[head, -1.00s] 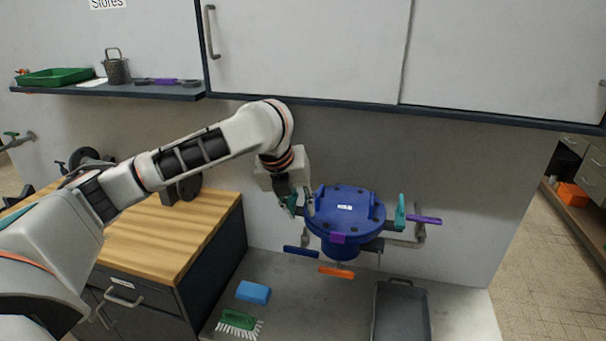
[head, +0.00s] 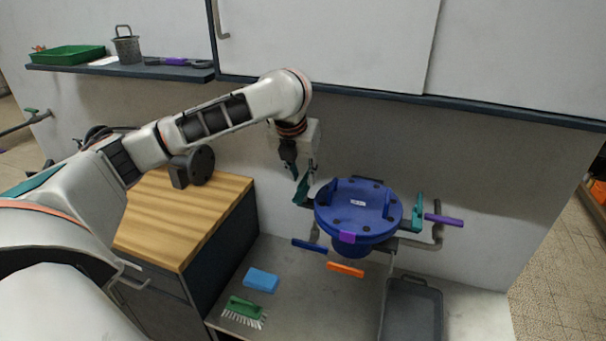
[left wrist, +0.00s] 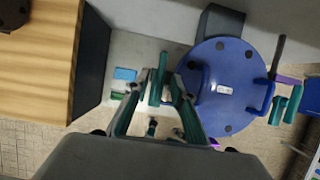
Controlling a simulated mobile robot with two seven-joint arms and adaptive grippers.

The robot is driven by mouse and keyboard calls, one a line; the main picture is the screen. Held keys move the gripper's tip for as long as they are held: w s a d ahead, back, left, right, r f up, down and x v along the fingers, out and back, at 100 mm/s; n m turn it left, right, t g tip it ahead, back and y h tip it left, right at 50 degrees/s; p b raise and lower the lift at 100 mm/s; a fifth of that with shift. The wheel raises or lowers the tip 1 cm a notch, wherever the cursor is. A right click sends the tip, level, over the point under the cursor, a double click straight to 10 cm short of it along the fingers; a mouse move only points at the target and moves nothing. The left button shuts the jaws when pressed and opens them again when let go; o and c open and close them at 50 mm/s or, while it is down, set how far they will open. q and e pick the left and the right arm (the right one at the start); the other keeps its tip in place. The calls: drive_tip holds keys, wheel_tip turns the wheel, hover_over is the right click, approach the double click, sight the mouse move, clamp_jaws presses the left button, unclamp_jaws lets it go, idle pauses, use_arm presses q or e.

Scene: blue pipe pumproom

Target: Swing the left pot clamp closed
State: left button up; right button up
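The blue pot (head: 357,222) with its round bolted lid stands at the back of the counter; it also shows in the left wrist view (left wrist: 225,88). The left pot clamp, a teal handle (head: 302,192), stands up at the lid's left edge, tilted. In the left wrist view the clamp (left wrist: 158,80) appears between the fingertips, apart from both. My left gripper (head: 301,170) is open, just above the clamp at the pot's left. The teal right clamp (head: 417,213) is upright at the lid's right edge. My right gripper is not in view.
Purple (head: 444,220), orange (head: 345,270) and dark blue (head: 309,245) handles stick out around the pot. A blue sponge (head: 261,280), a green brush (head: 243,308) and a grey tray (head: 413,310) lie on the counter. A wall cabinet (head: 330,40) hangs above.

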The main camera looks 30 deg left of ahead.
use_arm(q)
drive_tip(key=shift+w+f, duration=0.1)
drive_tip(key=shift+f, duration=0.15)
clamp_jaws()
drive_tip(key=shift+n, duration=0.4)
drive_tip(key=n, duration=0.1)
drive_tip(key=n+y, duration=0.1)
drive_tip(key=shift+w+d+r+n, duration=0.1)
drive_tip(key=shift+d+n, duration=0.05)
drive_tip(key=shift+n, duration=0.25)
drive_tip(key=n+g+y, duration=0.1)
drive_tip(key=n, duration=0.2)
drive_tip(key=shift+w+d, duration=0.1)
drive_tip(key=n+g, duration=0.1)
drive_tip(key=n, duration=0.1)
drive_tip(key=n+y, duration=0.1)
drive_tip(key=n, duration=0.2)
drive_tip(key=shift+w+g, duration=0.15)
drive_tip(key=shift+g, duration=0.25)
drive_tip(key=shift+w+n+g+y, duration=0.1)
drive_tip(key=shift+n+g+y, duration=0.35)
drive_tip(key=shift+n, duration=1.15)
drive_tip(key=shift+d+g+h, duration=0.1)
drive_tip(key=shift+g+h, duration=0.15)
unclamp_jaws()
